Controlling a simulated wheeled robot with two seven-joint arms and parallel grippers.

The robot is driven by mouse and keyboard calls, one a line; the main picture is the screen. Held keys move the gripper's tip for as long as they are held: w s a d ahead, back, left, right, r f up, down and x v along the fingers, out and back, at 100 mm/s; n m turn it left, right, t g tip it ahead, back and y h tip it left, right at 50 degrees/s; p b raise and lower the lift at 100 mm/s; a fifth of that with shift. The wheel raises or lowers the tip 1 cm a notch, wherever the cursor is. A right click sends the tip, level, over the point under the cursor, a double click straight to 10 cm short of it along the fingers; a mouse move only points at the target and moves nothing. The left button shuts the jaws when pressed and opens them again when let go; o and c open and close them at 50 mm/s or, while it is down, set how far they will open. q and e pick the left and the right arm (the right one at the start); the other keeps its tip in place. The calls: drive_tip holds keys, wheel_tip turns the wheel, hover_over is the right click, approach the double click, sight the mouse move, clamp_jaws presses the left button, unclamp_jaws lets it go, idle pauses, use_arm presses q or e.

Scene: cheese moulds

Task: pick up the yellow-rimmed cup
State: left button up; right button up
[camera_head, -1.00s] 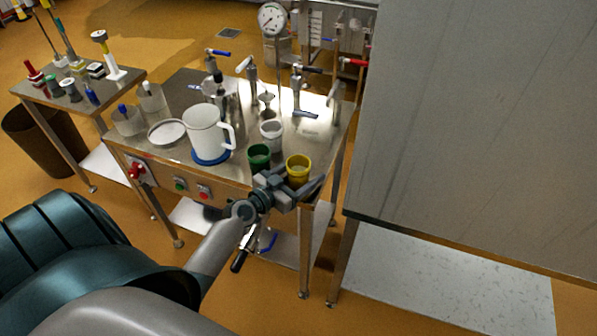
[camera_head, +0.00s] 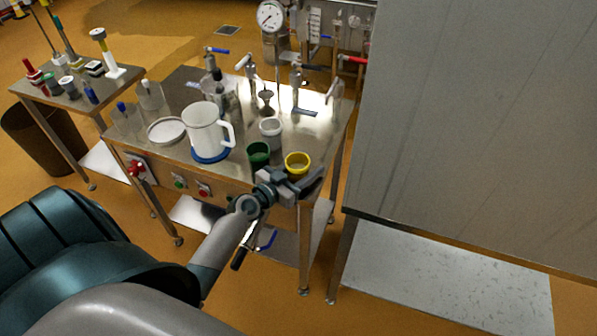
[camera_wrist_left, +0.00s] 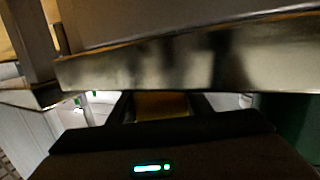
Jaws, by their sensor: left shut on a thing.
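The yellow-rimmed cup (camera_head: 297,161) stands upright at the front right corner of the steel table, its open top showing. My left gripper (camera_head: 292,181) reaches it from the front, at the table's edge, and is shut on it. The gripper hides the cup's lower front. In the left wrist view a yellow-brown patch of the cup (camera_wrist_left: 162,106) shows between the dark fingers. I cannot see clearly whether the cup's base touches the table. My right gripper is not in view.
A green cup (camera_head: 258,152) stands just left, a grey-white cup (camera_head: 270,131) behind it. A white mug (camera_head: 206,127) on a blue base and a round dish (camera_head: 166,131) are further left. Valves and a gauge (camera_head: 270,16) stand behind. A large grey panel (camera_head: 480,120) blocks the right.

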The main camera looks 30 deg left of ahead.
use_arm(q)
drive_tip(key=shift+r, duration=0.55)
wheel_tip(320, 180, up, 9)
drive_tip(key=shift+p, duration=0.4)
idle(0.3)
